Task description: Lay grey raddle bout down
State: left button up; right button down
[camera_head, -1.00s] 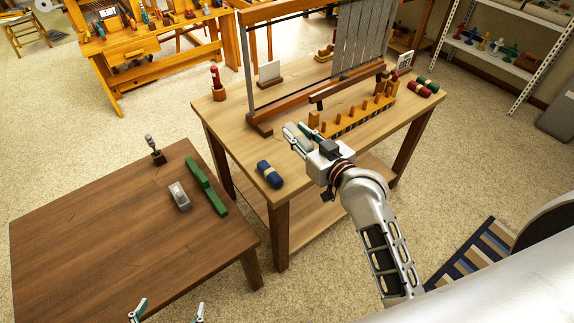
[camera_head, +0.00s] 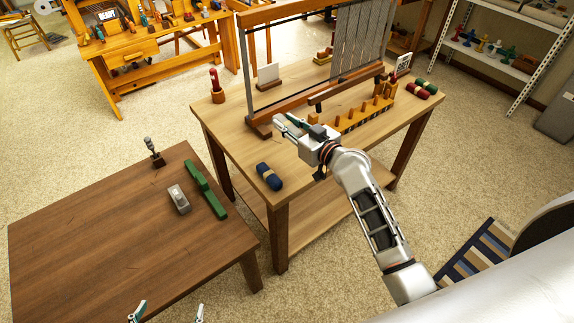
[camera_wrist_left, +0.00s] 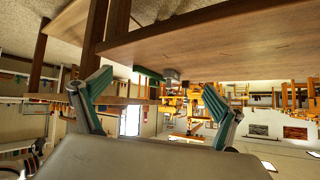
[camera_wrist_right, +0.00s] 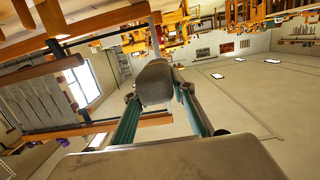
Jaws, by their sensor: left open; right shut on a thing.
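The grey raddle bout (camera_wrist_right: 155,84) shows in the right wrist view as a rounded grey bundle between the fingers. My right gripper (camera_head: 285,124) is shut on it, and in the head view holds it near the front of the light wooden table (camera_head: 233,135). The gripper hides most of the bout there, and I cannot tell its height above the tabletop. My left gripper (camera_head: 168,314) is open and empty at the bottom of the head view, by the dark brown table (camera_head: 110,240). Its two teal fingers stand wide apart in the left wrist view (camera_wrist_left: 150,98).
A navy bout (camera_head: 270,176) lies near the table's front-left corner. Red and green bouts (camera_head: 424,88) lie at the far right. A plane (camera_head: 179,198) and green bar (camera_head: 205,188) lie on the dark table.

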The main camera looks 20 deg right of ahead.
send_over(287, 169)
notch_tip(287, 169, down, 7)
notch_tip(287, 169, down, 5)
jog(key=b, duration=0.3)
jog(key=shift+f, duration=0.1)
jog(key=shift+f+b, duration=0.4)
jog(key=shift+b, duration=0.05)
notch_tip(287, 169, down, 4)
jog(key=b, duration=0.2)
jog(key=shift+r+b, duration=0.1)
jog(key=shift+b, duration=0.25)
pick_arm(q)
jog(key=shift+h, duration=0.3)
jog(key=f, duration=0.1)
jog(key=d+f, duration=0.1)
jog(key=f, duration=0.2)
jog(key=shift+w+d+f, duration=0.25)
jog(key=shift+d, duration=0.1)
pick_arm(e)
jog(key=shift+r, duration=0.1)
jog(key=shift+f, duration=0.25)
jog(key=c, duration=1.7)
grip_release()
